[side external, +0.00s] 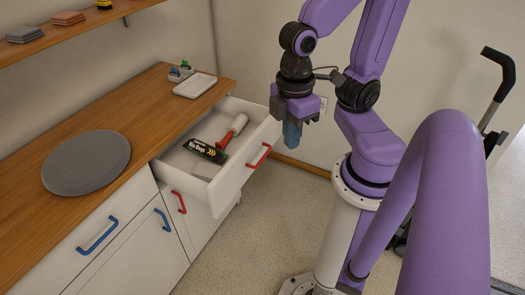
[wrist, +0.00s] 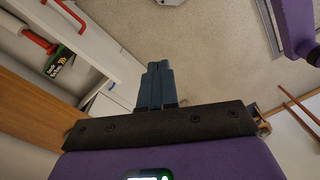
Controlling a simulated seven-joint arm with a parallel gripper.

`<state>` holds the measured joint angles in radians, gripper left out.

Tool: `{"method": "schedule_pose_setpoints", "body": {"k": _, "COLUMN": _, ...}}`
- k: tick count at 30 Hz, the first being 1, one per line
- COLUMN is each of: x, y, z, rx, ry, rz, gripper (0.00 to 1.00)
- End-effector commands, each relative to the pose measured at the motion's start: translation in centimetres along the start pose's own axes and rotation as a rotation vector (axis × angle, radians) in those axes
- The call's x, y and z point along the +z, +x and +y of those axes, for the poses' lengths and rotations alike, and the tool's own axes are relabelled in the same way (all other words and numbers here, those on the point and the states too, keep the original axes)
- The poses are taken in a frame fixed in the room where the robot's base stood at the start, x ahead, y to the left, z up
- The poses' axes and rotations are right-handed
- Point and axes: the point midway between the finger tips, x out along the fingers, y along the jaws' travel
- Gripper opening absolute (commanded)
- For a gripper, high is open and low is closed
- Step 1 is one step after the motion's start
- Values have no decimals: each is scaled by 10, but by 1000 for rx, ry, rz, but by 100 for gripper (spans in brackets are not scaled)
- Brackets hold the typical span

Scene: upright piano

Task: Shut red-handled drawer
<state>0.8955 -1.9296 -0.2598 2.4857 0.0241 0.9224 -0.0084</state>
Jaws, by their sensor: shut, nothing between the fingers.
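The red-handled drawer (side external: 232,172) is white and pulled well out from under the wooden counter. Its red handle (side external: 260,156) is on the front panel; the handle also shows at the top left of the wrist view (wrist: 72,13). Inside lie a dark bin-bags box (side external: 206,151) and a red-and-white roller-like item (side external: 233,130). My gripper (side external: 292,136) points down just outside the drawer front, towards its far end. Its blue-grey fingers (wrist: 158,70) are together and empty. The wrist view shows them beside the drawer front, apparently apart from it; the exact gap is unclear.
A cabinet door with another red handle (side external: 179,202) is below the drawer. Blue handles (side external: 98,236) are to the left. The counter holds a grey round mat (side external: 86,163) and a white tray (side external: 195,85). Open floor (side external: 255,235) lies in front; a black-handled stand (side external: 497,85) is right.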

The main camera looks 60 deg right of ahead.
Motion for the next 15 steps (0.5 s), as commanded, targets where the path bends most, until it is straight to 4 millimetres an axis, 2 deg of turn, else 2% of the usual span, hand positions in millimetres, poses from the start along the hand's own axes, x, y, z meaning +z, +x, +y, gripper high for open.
{"method": "schedule_pose_setpoints", "body": {"k": 7, "x": -5, "y": 20, "z": 40, "rx": -101, "ry": 319, "rz": -150, "gripper": 0}}
{"method": "schedule_pose_setpoints", "body": {"k": 15, "x": 0, "y": 47, "z": 87, "rx": -278, "ry": 690, "rz": -279, "gripper": 0}}
